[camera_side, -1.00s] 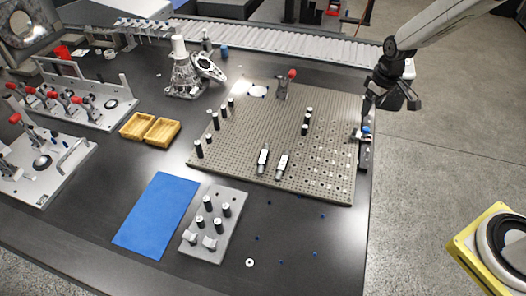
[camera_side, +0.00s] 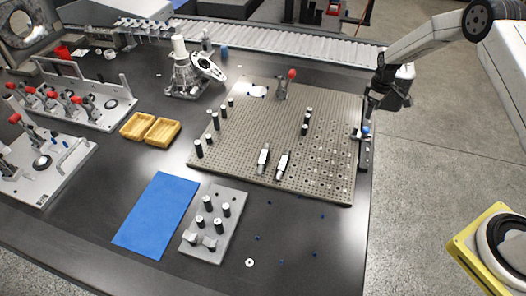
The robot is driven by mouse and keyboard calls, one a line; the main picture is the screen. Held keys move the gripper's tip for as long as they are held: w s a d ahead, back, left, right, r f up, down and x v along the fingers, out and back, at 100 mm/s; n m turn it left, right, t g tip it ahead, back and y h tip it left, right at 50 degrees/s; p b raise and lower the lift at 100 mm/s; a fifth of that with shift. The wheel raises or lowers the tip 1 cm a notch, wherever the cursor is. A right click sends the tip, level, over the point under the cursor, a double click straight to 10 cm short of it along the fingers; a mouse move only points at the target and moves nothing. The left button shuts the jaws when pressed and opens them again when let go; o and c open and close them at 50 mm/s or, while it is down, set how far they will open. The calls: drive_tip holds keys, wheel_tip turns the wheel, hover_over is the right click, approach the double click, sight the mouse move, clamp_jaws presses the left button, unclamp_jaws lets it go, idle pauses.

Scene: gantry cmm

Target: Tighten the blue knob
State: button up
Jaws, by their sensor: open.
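The blue knob (camera_side: 366,130) sits on a small dark fixture (camera_side: 364,152) at the right edge of the perforated plate. My gripper (camera_side: 369,118) is just above the knob, pointing down, with its fingers close to the knob's top. The gripper is open. The fingers are small and dark here, and I cannot tell whether they touch the knob or stand around it.
The perforated plate (camera_side: 330,185) carries black posts, two silver-black pieces and a red-topped clamp (camera_side: 284,84). A blue mat (camera_side: 156,215), grey block (camera_side: 230,236) and yellow bins (camera_side: 137,126) lie to the left. A conveyor (camera_side: 270,42) runs behind.

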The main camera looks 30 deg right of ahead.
sight(366, 128)
drive_tip(key=shift+f, duration=0.1)
drive_tip(key=shift+f, duration=3.8)
clamp_jaws()
